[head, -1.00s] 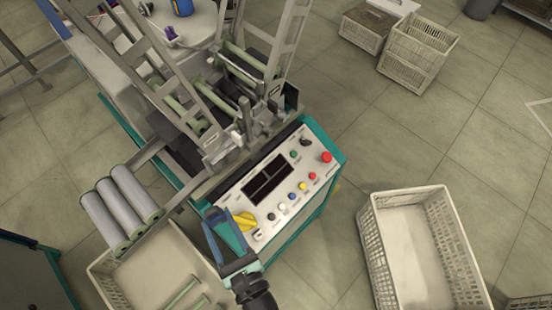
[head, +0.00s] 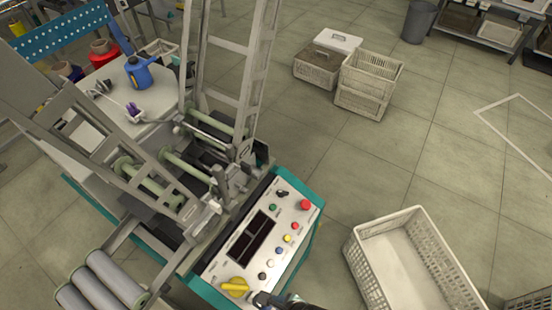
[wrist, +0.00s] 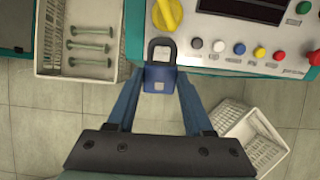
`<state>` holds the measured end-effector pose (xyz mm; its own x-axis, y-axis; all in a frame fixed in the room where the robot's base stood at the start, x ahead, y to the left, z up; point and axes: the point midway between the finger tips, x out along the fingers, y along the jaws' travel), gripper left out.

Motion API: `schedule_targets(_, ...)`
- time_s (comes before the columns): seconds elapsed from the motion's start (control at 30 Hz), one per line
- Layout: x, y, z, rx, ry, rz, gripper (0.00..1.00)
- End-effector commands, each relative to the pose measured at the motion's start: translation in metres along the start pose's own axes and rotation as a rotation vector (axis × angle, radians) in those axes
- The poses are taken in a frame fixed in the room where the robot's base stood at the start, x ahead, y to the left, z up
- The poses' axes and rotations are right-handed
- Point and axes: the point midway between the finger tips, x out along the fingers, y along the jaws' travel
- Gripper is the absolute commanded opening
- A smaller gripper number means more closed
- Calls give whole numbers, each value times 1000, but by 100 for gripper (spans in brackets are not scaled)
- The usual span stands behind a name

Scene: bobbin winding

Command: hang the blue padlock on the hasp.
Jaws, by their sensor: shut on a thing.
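The blue padlock (wrist: 160,80) is between my gripper's fingertips (wrist: 160,76) in the wrist view, with its dark shackle (wrist: 161,43) pointing up in the picture toward the control panel's edge. My gripper is shut on the padlock body. A small pale piece shows inside the shackle loop; I cannot tell whether it is the hasp or whether the shackle is around it. The yellow rotary knob (wrist: 167,14) is just above the shackle in the wrist view, and also shows in the head view (head: 236,287). In the head view the padlock cannot be made out.
The control panel (head: 225,262) carries buttons and a dark display. Machine frames and rollers stand behind and left of it. A white crate (head: 350,252) is on the floor at right; another crate (wrist: 120,69) with green bobbins is left of the padlock. Open floor lies right of the panel.

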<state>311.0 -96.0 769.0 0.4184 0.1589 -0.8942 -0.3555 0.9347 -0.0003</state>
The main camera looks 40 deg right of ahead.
Motion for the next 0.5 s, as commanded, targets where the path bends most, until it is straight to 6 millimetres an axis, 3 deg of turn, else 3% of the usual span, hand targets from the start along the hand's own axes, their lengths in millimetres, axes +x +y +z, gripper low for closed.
schedule_targets(0.17, 4, -7, -13, 16, 29, -8, 0)
schedule_targets(0.33, 23, -6, -15, 14, 28, -8, 0)
schedule_targets(0.5, 15, -6, -11, 15, 27, -8, 0)
